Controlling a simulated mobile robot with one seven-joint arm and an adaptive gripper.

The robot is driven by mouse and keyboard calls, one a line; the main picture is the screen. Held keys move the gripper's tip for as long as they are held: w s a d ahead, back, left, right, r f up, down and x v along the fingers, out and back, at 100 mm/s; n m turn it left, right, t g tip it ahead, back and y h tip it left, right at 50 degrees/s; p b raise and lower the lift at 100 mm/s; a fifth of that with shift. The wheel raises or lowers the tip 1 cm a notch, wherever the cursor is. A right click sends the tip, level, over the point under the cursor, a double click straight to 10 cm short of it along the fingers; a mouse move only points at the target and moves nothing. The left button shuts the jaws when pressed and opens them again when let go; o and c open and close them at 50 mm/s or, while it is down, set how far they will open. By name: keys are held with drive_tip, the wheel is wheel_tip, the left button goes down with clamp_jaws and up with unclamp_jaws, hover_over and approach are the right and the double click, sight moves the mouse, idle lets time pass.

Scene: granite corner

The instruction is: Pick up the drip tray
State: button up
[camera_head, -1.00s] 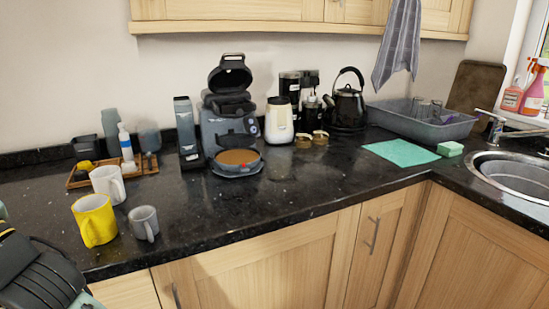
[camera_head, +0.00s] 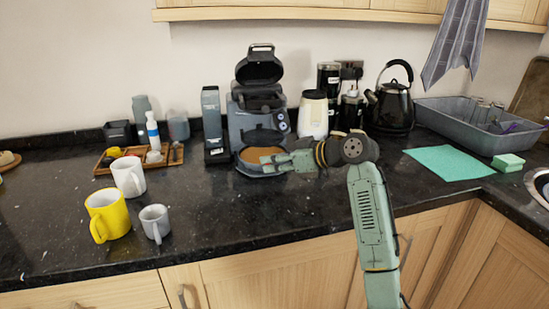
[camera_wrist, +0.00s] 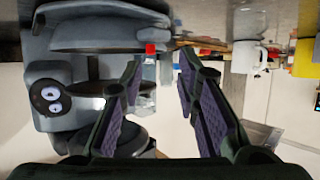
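A dark coffee machine (camera_head: 243,118) with its lid up stands against the wall. At its front base is a low round dark part with a brown top, which I take as the drip tray (camera_head: 250,155); a red spot marks its edge in the wrist view. The wrist view looks upside down and shows the tray's grey underside or rim (camera_wrist: 95,38) at upper left. My gripper (camera_head: 272,161) is at the tray's right front and hides part of it. In the wrist view my gripper (camera_wrist: 160,75) is open, with nothing between its fingers; contact with the tray cannot be told.
A yellow mug (camera_head: 108,215), a white mug (camera_head: 129,177) and a grey mug (camera_head: 155,222) stand to the left. A tall dark container (camera_head: 214,125) stands beside the machine; a white-bodied jar (camera_head: 314,117) and kettle (camera_head: 393,105) stand right. The front middle counter is clear.

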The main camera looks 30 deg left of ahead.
sight(242, 164)
drive_tip(key=p+x, duration=0.2)
drive_tip(key=x, duration=0.5)
drive_tip(key=shift+a, duration=0.25)
drive_tip(key=shift+a+f, duration=0.25)
drive_tip(key=shift+a, duration=0.15)
drive_tip(key=shift+c, duration=0.6)
clamp_jaws()
